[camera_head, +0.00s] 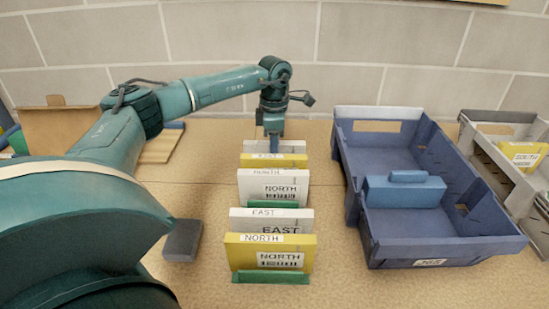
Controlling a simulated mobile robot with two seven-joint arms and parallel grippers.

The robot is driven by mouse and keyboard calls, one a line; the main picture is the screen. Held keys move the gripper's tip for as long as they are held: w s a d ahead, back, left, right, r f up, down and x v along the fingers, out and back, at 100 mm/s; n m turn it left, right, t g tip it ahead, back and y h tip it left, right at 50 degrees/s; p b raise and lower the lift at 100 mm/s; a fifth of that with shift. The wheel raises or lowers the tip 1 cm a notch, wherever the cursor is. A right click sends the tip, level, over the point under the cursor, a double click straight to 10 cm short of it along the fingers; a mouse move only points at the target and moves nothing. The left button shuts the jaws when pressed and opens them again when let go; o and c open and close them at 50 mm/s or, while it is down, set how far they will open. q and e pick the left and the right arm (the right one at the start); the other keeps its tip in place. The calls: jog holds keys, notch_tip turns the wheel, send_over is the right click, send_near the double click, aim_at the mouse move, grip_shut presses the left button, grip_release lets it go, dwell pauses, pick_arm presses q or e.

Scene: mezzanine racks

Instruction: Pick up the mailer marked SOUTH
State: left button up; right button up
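A row of upright mailers stands in green holders on the table. From the front they are a yellow one marked NORTH (270,255), a white one marked EAST (272,222), a white one marked NORTH (274,187) and a yellow one marked EAST (274,160). A pale mailer (275,146) stands at the far end, its marking not readable. My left gripper (272,134) points down at that far mailer; its fingertips are too small and hidden to read. I cannot make out a mailer marked SOUTH in the row. My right gripper is out of view.
A blue bin (429,249) right of the row holds a blue block-like item (404,191). A grey bin (484,118) at the far right holds a yellow mailer (522,153) with a small, unclear label. A dark grey block (183,240) lies left of the row. A cardboard box (57,126) stands back left.

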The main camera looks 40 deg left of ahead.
pick_arm(q)
grip_shut()
